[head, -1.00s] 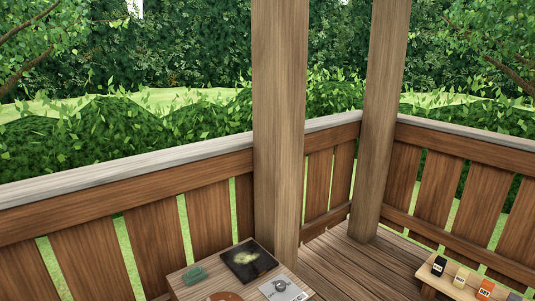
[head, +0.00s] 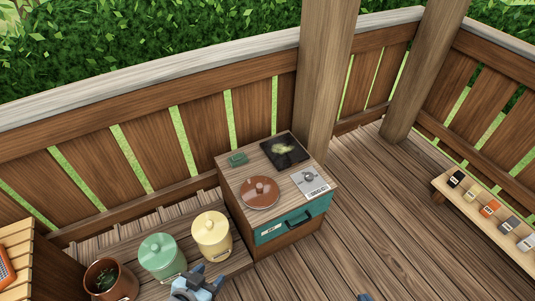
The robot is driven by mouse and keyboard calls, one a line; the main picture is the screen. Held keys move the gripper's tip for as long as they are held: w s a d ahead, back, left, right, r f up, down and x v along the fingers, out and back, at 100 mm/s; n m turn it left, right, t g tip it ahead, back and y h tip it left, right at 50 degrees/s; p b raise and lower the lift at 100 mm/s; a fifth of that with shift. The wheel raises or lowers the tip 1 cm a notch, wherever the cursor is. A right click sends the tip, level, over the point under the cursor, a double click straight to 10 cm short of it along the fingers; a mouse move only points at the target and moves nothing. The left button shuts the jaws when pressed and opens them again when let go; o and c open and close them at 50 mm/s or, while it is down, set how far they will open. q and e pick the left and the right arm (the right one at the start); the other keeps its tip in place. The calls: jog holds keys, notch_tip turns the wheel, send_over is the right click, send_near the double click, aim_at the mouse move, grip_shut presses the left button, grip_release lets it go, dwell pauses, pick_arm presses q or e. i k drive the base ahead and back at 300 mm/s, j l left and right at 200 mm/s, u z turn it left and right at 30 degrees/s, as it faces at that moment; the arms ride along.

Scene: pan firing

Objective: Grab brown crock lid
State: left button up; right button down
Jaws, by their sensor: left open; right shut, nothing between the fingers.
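The brown crock lid (head: 252,199), round with a knob on top, lies on the wooden top of a small cabinet (head: 236,172). The brown crock (head: 128,287) stands uncovered at the bottom left, with dark green stuff inside. My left gripper (head: 205,284) is open and empty at the bottom edge, in front of the yellow crock, below and left of the lid and apart from it. Only a small blue tip of my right gripper (head: 365,297) shows at the bottom edge, right of the cabinet; its fingers are mostly out of frame.
A green lidded crock (head: 162,259) and a yellow lidded crock (head: 211,239) stand left of the cabinet. A dark picture panel (head: 272,150), a green block (head: 237,159) and a grey plate (head: 303,188) share its top. A low bench (head: 500,236) with labelled blocks is at right. Floor between is clear.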

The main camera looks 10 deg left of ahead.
aim_at(259, 192)
jog(key=i+l+u, duration=0.1)
jog(key=u, duration=0.85)
jog(key=i+l+u, duration=0.15)
jog(key=l+u, duration=0.3)
jog(key=i+l+u, duration=0.1)
jog(key=l+u, duration=0.5)
jog(key=l, duration=1.4)
